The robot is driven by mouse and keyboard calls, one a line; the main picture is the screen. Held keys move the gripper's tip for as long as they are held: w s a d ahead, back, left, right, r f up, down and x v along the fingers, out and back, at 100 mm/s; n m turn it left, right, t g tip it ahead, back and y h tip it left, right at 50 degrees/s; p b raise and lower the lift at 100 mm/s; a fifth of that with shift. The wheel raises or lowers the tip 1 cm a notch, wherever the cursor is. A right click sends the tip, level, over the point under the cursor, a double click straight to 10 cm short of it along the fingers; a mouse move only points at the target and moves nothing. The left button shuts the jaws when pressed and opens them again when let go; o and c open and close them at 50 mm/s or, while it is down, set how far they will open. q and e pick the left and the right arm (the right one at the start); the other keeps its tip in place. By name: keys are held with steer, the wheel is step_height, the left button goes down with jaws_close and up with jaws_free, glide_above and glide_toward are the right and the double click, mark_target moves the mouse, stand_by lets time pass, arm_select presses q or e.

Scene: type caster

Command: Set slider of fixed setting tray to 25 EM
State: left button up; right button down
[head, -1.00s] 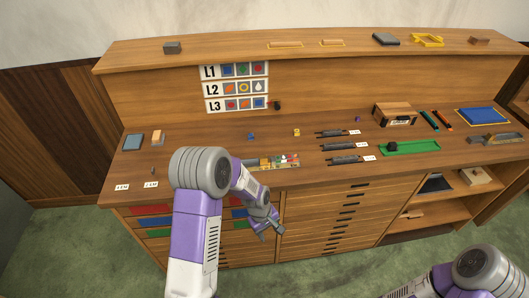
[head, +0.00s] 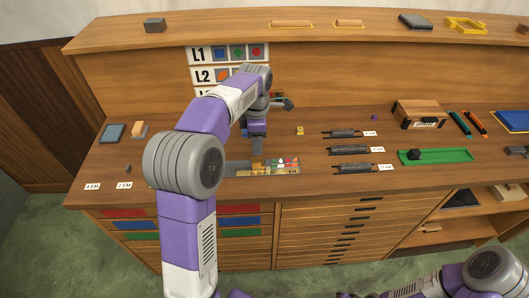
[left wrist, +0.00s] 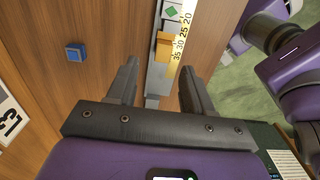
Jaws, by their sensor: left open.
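The setting tray (head: 236,168) lies near the front edge of the desk, with small coloured pieces at its right part. In the left wrist view the tray (left wrist: 153,86) runs between my fingers, with a yellow scale (left wrist: 181,45) marked 20, 25, 30 and 35. Its orange slider block (left wrist: 163,46) sits beside the 30 to 35 marks; the exact reading cannot be told. My left gripper (left wrist: 158,66) is open and points down at the tray, its fingers on either side, with the slider just beyond the fingertips. In the head view the gripper (head: 257,147) is partly hidden by my arm.
A blue block (left wrist: 75,51) lies left of the tray in the wrist view. Dark type pieces (head: 350,150) with labels and a green tray (head: 440,156) stand to the right. A wooden box (head: 419,112) is behind. Label cards (head: 124,185) lie at the left front.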

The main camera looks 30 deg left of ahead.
mark_target(256, 160)
arm_select(q)
steer(key=f+b, duration=0.1)
steer(key=f, duration=0.3)
steer(key=s+f+b, duration=0.1)
steer(key=f, duration=0.2)
steer(key=shift+b, duration=0.3)
steer(key=shift+w, duration=0.1)
jaws_close()
